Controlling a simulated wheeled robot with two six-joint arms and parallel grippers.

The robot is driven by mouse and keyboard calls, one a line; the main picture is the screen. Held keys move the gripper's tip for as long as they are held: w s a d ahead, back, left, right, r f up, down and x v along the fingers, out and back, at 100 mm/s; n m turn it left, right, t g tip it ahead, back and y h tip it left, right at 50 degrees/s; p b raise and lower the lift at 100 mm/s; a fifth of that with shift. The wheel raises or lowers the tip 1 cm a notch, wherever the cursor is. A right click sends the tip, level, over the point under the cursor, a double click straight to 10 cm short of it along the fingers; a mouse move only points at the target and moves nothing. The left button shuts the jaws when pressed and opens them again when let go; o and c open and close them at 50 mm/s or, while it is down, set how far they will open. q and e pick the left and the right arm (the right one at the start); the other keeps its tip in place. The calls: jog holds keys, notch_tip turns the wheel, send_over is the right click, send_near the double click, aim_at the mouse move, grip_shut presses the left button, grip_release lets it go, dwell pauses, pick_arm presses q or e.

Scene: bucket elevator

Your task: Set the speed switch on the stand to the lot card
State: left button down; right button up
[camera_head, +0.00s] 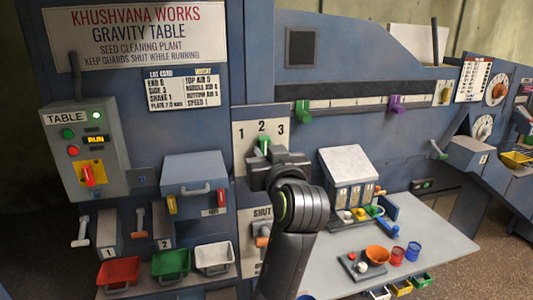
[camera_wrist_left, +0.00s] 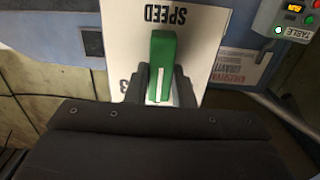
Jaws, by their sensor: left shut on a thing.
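The speed switch has a green handle (camera_head: 263,142) on a white plate (camera_head: 243,133) marked 1, 2 and 3. Its visible tip stands just under the 2. The wrist view shows the green handle (camera_wrist_left: 162,65) with a white line, between my fingers, and the upside-down word SPEED beside it. My left gripper (camera_head: 265,158) is shut on the handle and hides its lower part; it also shows in the wrist view (camera_wrist_left: 159,85). The lot card (camera_head: 182,88) is on the panel at upper left; SHAKE 1 seems legible, other lines are small. My right gripper is out of view.
Red, green and white bins (camera_head: 170,264) sit below. A SHUT plate (camera_head: 253,220) lies under the switch. The bench (camera_head: 440,245) at right holds cups and a tray.

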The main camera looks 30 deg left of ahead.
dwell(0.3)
pick_arm(q)
jog(key=n+b, duration=0.1)
jog(key=n, duration=0.2)
jog(key=shift+s+a+f+n+b, duration=0.1)
jog(key=shift+n+b, duration=0.45)
jog(key=shift+n, duration=0.85)
jog(key=shift+s+a+n+b, duration=0.1)
jog(key=shift+n+b, duration=0.45)
jog(key=shift+n, duration=1.15)
jog(key=c, duration=1.2)
grip_release()
jog(key=shift+c, duration=0.2)
